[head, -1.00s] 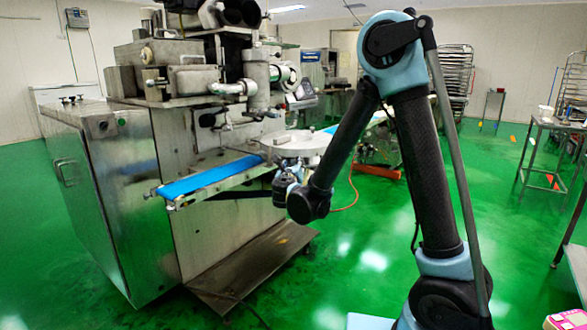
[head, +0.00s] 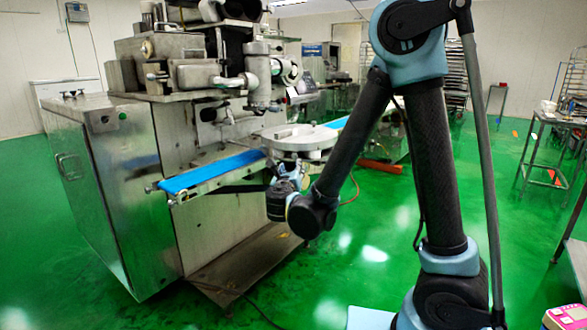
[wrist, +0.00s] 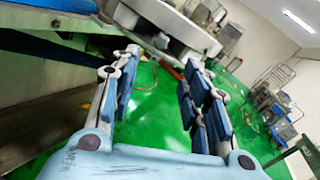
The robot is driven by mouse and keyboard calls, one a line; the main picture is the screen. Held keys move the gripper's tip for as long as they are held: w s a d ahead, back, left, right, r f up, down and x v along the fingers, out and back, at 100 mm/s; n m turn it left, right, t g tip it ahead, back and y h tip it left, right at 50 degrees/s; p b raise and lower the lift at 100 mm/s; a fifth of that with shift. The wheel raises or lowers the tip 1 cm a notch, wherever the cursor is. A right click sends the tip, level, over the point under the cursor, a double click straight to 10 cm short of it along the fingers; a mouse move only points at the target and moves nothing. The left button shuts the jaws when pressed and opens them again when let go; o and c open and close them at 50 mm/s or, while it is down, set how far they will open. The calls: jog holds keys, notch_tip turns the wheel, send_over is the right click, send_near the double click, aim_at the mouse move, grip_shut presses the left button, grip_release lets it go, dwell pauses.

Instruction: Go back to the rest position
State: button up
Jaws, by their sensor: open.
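My gripper (wrist: 160,90) is open in the wrist view, with its two fingers wide apart. Nothing is between them except a view of the green floor. In the head view my gripper is mostly hidden behind my wrist, in front of the encrusting machine (head: 128,190), below the round white turntable (head: 300,138) and just right of the blue conveyor belt (head: 212,172). The turntable also shows at the top of the wrist view (wrist: 175,25), beyond the fingertips. I cannot tell the exact gap between my gripper and the machine.
A metal plate (head: 245,270) lies low at the machine's foot. A small metal table (head: 555,125) and racks stand at the right. A pink and white device (head: 567,317) shows at the lower right corner. The green floor (head: 380,250) around my arm is mostly clear.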

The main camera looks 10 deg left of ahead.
jog(key=shift+s+d, duration=0.15)
jog(key=shift+s, duration=0.5)
jog(key=shift+d, duration=0.1)
